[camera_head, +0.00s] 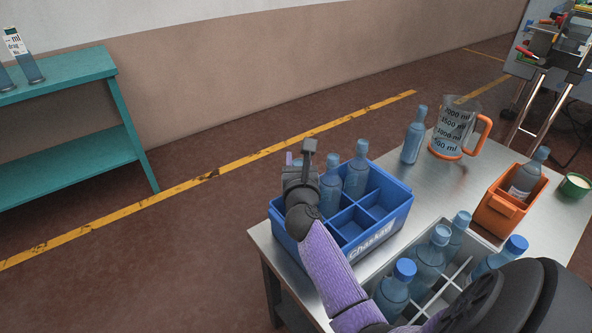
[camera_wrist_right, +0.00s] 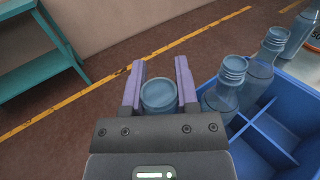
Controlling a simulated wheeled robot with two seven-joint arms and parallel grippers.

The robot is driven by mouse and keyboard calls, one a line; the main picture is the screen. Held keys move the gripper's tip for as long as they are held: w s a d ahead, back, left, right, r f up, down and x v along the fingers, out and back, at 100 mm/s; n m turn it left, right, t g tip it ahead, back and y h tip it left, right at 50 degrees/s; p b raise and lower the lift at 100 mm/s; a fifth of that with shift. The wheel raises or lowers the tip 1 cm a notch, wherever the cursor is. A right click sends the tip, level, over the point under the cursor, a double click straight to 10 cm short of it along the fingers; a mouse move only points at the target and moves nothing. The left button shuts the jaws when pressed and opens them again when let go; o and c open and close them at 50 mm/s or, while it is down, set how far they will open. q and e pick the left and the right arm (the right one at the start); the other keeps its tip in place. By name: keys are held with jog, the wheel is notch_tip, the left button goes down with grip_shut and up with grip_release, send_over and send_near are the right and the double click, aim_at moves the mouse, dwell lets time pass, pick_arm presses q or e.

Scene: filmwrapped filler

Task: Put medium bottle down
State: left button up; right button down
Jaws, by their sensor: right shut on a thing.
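My right gripper (camera_head: 299,160) is at the left part of the blue divided crate (camera_head: 378,229). It is shut on a bottle (camera_wrist_right: 158,97), whose round bluish top shows between the two purple fingers in the wrist view. The gripper hides most of this bottle in the head view, so I cannot tell whether its base touches the crate floor. Two blue bottles stand in the crate beside the gripper, one nearer (camera_head: 330,188) and one farther (camera_head: 356,170). Other crate compartments at the front and right are empty. My left gripper is not in view.
A grey divided crate (camera_head: 478,240) with several bottles stands in front. A lone bottle (camera_head: 413,137), a measuring jug (camera_head: 453,128), an orange bin (camera_head: 496,213) with a bottle and a green bowl (camera_head: 575,186) are on the metal table. A teal shelf (camera_head: 75,120) stands left.

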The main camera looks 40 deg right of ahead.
notch_tip(320, 180, down, 3)
jog(key=shift+r+b, duration=0.15)
jog(key=shift+b, duration=0.5)
jog(key=shift+f, duration=0.25)
jog(key=shift+r, duration=0.3)
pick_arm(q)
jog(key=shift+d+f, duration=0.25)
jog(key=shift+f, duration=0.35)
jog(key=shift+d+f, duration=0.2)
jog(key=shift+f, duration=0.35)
pick_arm(e)
jog(key=shift+f, duration=0.1)
jog(key=c, duration=0.8)
grip_release()
jog(key=shift+f, duration=0.15)
jog(key=o, duration=0.4)
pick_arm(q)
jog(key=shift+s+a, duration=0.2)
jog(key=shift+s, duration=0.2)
pick_arm(e)
jog(key=shift+o, duration=0.2)
